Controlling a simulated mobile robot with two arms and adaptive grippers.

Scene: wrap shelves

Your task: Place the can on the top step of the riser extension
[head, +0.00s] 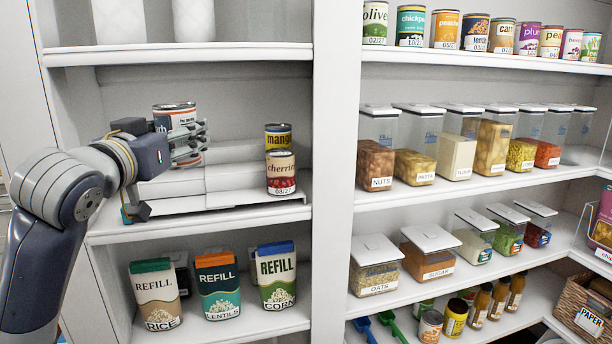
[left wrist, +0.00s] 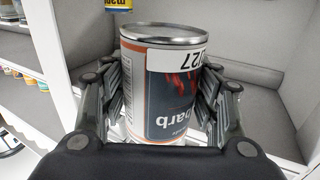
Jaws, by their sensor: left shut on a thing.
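The can (head: 174,115) has a white, orange and dark label and a silver lid. My left gripper (head: 190,142) is shut on it, above the stepped white riser (head: 220,180) on the middle shelf. In the left wrist view the can (left wrist: 163,85) stands between the two fingers of the left gripper (left wrist: 160,100), its label text upside down in that picture. The gripper hides part of the can in the head view, and I cannot tell whether its base touches a step. My right gripper is not in view.
A mango can (head: 278,137) and a cherries can (head: 281,173) stand at the riser's right end, near the shelf divider (head: 335,150). Refill bags of rice (head: 156,296), lentils (head: 217,287) and corn (head: 276,276) stand on the shelf below. The riser's middle is clear.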

